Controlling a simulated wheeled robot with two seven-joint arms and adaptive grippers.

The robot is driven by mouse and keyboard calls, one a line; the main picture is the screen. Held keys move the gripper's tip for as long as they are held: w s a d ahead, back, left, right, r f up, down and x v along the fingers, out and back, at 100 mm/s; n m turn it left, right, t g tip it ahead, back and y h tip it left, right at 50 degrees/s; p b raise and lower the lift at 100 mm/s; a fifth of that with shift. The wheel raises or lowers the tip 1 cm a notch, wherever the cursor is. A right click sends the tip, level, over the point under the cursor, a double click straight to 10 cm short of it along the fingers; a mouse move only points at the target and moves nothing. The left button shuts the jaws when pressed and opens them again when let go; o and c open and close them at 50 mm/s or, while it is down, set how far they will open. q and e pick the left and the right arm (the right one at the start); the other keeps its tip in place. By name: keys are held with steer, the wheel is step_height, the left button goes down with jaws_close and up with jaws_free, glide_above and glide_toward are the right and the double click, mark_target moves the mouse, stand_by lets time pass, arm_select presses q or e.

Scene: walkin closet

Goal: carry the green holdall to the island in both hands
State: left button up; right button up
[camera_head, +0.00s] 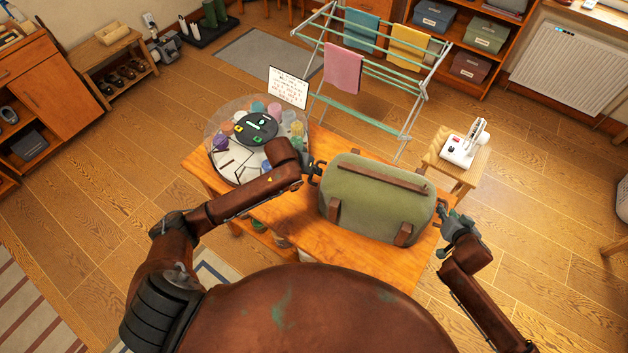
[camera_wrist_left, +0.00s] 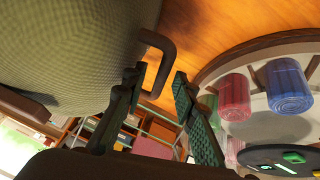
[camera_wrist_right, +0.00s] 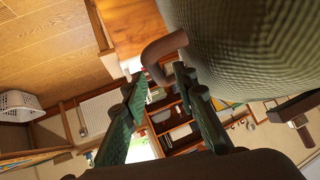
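The green holdall (camera_head: 376,197) rests on a wooden table top (camera_head: 290,207), with brown straps and a brown loop handle at each end. My left gripper (camera_head: 312,170) is at its left end. In the left wrist view its fingers (camera_wrist_left: 160,95) are spread, with the loop handle (camera_wrist_left: 168,50) at the gap between them. My right gripper (camera_head: 443,212) is at the right end. In the right wrist view its fingers (camera_wrist_right: 160,85) are spread too, with the other handle (camera_wrist_right: 160,52) at their tips. Neither gripper is closed on a handle.
A round clear organiser (camera_head: 248,180) with coloured rolls stands on the table left of the holdall, close to my left forearm. A small stool (camera_head: 437,157) with a white device is at right. A drying rack (camera_head: 390,75) stands behind.

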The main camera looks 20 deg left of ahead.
arm_select(q)
steer(key=shift+r, duration=0.1)
arm_select(e)
steer(key=shift+s+r, duration=0.1)
steer(key=shift+s, duration=0.05)
arm_select(q)
steer(key=v, duration=1.1)
steer(key=shift+r, duration=0.4)
arm_select(e)
steer(key=v, duration=1.1)
steer(key=shift+s+r, duration=0.15)
steer(key=shift+s, duration=0.15)
arm_select(q)
steer(key=shift+s, duration=0.2)
